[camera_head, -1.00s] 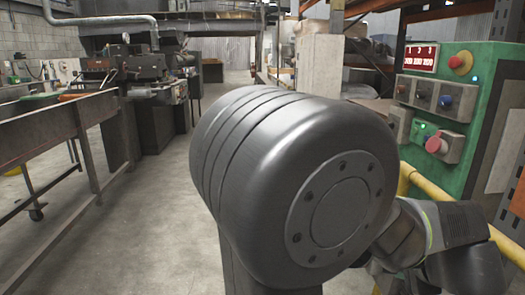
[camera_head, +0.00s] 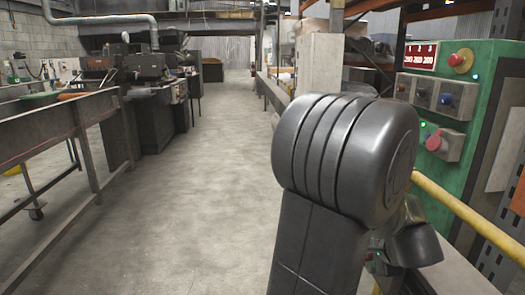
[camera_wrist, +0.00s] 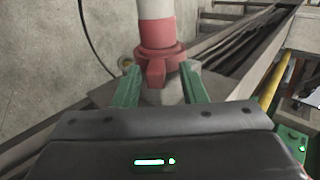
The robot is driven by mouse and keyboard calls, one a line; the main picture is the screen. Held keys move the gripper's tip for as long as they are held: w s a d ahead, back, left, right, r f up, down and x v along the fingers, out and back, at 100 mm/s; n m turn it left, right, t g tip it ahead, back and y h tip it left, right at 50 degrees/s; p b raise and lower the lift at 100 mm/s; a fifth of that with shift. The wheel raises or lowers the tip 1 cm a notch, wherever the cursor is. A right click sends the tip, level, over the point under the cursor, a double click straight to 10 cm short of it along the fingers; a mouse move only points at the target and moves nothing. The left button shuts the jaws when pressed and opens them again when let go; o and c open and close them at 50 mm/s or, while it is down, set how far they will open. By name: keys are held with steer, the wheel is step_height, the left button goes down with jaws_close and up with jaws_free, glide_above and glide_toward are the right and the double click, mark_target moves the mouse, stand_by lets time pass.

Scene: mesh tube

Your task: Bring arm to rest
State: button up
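My arm (camera_head: 345,160) stands in the right half of the head view, with its large dark rounded joint in front of the walkway and rail. My gripper (camera_wrist: 160,82) shows in the wrist view as two green fingers, spread apart. A red collar on a white upright tube (camera_wrist: 155,33) appears between and beyond the fingertips. I see no clear contact between the fingers and the collar. In the head view, the fingers are hidden behind my arm.
A green control panel (camera_head: 478,125) with a red display and several buttons stands at right. A yellow rail (camera_head: 465,215) runs below it, close to my arm. A metal trough (camera_head: 60,135) and dark machine (camera_head: 150,95) stand at left. The central floor (camera_head: 215,190) is clear.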

steer(key=shift+w+r+g+p, duration=0.1)
steer(key=shift+r+g+p, duration=0.25)
steer(key=shift+p, duration=0.45)
